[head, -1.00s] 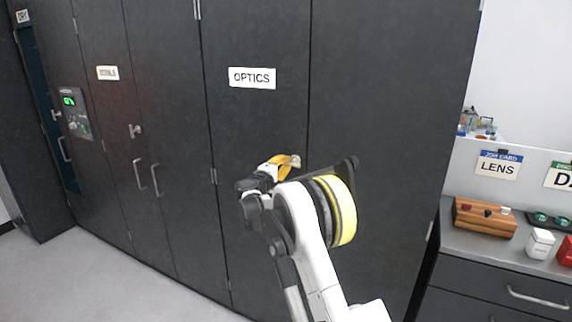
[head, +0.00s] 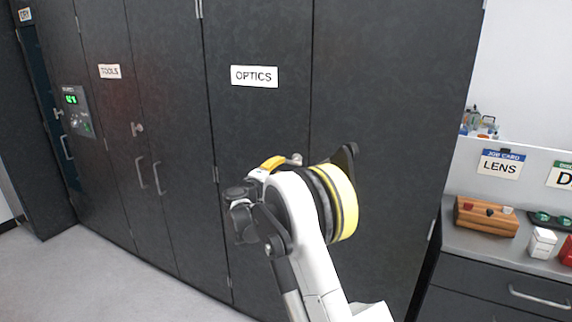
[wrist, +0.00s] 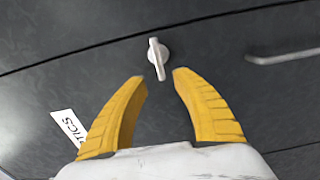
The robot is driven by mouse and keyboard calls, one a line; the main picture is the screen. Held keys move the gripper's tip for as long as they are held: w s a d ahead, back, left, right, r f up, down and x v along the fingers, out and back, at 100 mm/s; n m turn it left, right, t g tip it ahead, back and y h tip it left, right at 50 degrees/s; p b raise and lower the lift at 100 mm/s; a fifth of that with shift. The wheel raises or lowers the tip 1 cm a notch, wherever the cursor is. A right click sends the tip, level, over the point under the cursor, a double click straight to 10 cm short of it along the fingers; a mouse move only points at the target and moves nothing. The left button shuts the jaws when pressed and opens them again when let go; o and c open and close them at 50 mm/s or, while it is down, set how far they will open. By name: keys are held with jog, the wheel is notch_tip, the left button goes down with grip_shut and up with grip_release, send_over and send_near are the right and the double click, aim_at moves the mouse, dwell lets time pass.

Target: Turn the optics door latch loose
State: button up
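The optics door latch (wrist: 158,57) is a small pale metal knob with a bar handle on the dark door. In the wrist view the bar points roughly toward my gripper, slightly tilted. My gripper (wrist: 160,77) has two yellow fingers spread apart, with the bar's near end about level with the gap between their tips. I see no finger touching it. In the head view the latch (head: 296,159) shows just beyond a yellow finger of my gripper (head: 273,162), and my arm hides much of the area. The OPTICS sign (head: 254,76) is above on the door.
A pale door handle (wrist: 285,57) is to the right of the latch in the wrist view. The tools cabinet (head: 120,130) and a control panel (head: 76,112) are at left. A counter (head: 470,235) with a wooden block (head: 486,216) is at right. Floor is clear at left.

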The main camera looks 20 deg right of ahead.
jog(key=v, duration=0.5)
jog(key=shift+s+a, duration=0.2)
jog(key=shift+s, duration=0.05)
jog(key=s+a+r+m+g+y, duration=0.1)
jog(key=s+m+g+y, duration=0.15)
jog(key=s, duration=0.85)
jog(key=s+a+r+m+g+y, duration=0.15)
jog(key=s+y, duration=0.25)
jog(key=s, duration=0.7)
jog(key=s+a+f+m+y, duration=0.1)
jog(key=s+a+f+y, duration=0.1)
jog(key=s, duration=0.5)
jog(key=s+a+f+m+y, duration=0.1)
jog(key=s+a+f+y, duration=0.2)
jog(key=s+a, duration=0.3)
jog(key=s+a+f+m+y+b, duration=0.1)
jog(key=s+a+f+y, duration=0.1)
jog(key=s, duration=0.7)
jog(key=shift+s+a+f+y, duration=0.35)
jog(key=shift+a+f, duration=0.45)
jog(key=shift+a, duration=0.15)
